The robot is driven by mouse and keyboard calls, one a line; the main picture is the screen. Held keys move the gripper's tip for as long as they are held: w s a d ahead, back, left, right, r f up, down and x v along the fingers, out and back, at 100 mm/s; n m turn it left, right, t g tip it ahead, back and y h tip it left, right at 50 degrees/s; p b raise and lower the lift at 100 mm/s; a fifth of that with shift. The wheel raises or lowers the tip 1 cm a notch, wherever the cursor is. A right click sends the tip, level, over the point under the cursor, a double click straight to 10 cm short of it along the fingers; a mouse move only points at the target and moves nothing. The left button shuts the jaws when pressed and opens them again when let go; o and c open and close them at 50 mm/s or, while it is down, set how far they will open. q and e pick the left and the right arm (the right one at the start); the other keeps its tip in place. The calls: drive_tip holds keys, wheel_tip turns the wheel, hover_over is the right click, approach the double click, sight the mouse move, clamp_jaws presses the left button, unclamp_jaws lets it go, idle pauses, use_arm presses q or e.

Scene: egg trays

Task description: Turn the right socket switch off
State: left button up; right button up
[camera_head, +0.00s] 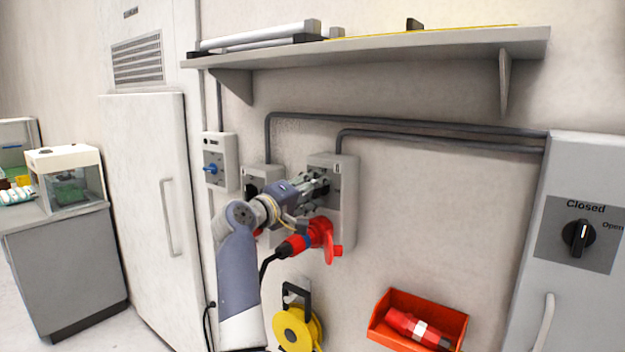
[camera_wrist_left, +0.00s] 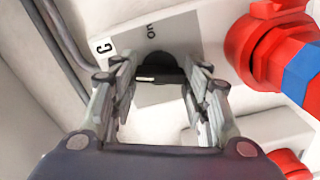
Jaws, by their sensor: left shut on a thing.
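The right socket (camera_head: 349,205) is a grey wall box with a red plug (camera_head: 322,236) in its lower part. My left gripper (camera_head: 321,186) reaches it from the left and is shut on its switch, which the fingers mostly hide in the head view. In the left wrist view the switch (camera_wrist_left: 157,66) is a black rotary knob with a white mark, between the two fingers. The red connector (camera_wrist_left: 262,45) is right of the fingers there. My right gripper is not in view.
A second socket box (camera_head: 262,172) and a box with a blue knob (camera_head: 213,163) are to the left. A shelf (camera_head: 400,45) juts out above. A yellow cable reel (camera_head: 296,328) and an orange bin (camera_head: 400,301) are below. A grey cabinet (camera_head: 577,170) stands right.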

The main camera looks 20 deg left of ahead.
use_arm(q)
drive_tip(key=shift+d+r+n+p, duration=0.1)
drive_tip(key=shift+r+n+p, duration=0.05)
drive_tip(key=shift+n+p, duration=1.8)
drive_tip(key=o, duration=1)
drive_tip(key=shift+o, duration=0.3)
drive_tip(key=shift+w+d, duration=0.15)
drive_tip(key=shift+s+a+f, duration=0.2)
drive_tip(key=shift+s+a, duration=0.15)
drive_tip(key=shift+s, duration=0.1)
drive_tip(key=v, duration=1.1)
drive_tip(key=shift+d+r, duration=0.1)
drive_tip(key=shift+d, duration=0.05)
